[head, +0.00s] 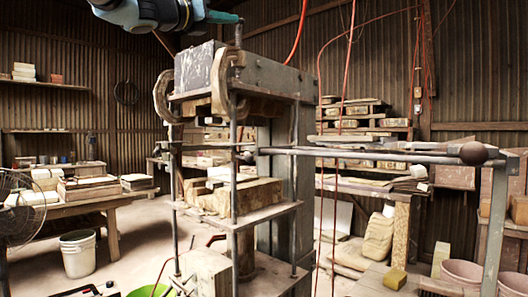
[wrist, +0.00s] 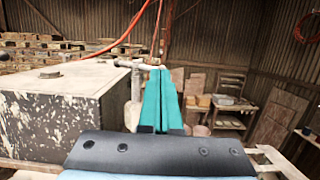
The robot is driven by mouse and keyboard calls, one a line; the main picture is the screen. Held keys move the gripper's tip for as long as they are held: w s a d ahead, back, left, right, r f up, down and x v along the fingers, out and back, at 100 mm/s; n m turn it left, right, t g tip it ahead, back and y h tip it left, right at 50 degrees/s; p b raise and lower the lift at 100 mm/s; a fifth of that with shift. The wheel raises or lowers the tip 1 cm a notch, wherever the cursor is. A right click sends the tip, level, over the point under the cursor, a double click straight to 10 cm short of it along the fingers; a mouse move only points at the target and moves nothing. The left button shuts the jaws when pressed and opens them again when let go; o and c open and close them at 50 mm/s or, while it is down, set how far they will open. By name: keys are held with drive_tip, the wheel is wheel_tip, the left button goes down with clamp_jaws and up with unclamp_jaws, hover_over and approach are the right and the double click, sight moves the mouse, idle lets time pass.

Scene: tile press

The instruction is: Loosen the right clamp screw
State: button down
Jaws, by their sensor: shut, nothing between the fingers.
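The tile press (head: 283,78) stands upright in the middle of the head view, with a grey speckled block (head: 197,66) on top. A left C-shaped clamp (head: 162,97) and a right clamp (head: 220,85) grip its upper edge. The right clamp screw (head: 238,37) rises beside the block; its cross handle (wrist: 130,63) shows in the wrist view. My gripper (head: 239,18) has teal fingers, also in the wrist view (wrist: 158,72). They are shut and empty, with the tips at or close to the handle's right end. I cannot tell whether they touch it.
The block (wrist: 65,105) fills the left of the wrist view. A long bar with a round knob (head: 473,153) sticks out right from the press. Red cords (head: 321,110) hang behind. A fan (head: 18,205) and white bucket (head: 78,253) stand left.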

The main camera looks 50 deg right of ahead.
drive_tip(key=a+b, duration=0.3)
drive_tip(key=a, duration=0.5)
drive_tip(key=shift+w, duration=0.25)
idle(1.6)
idle(0.4)
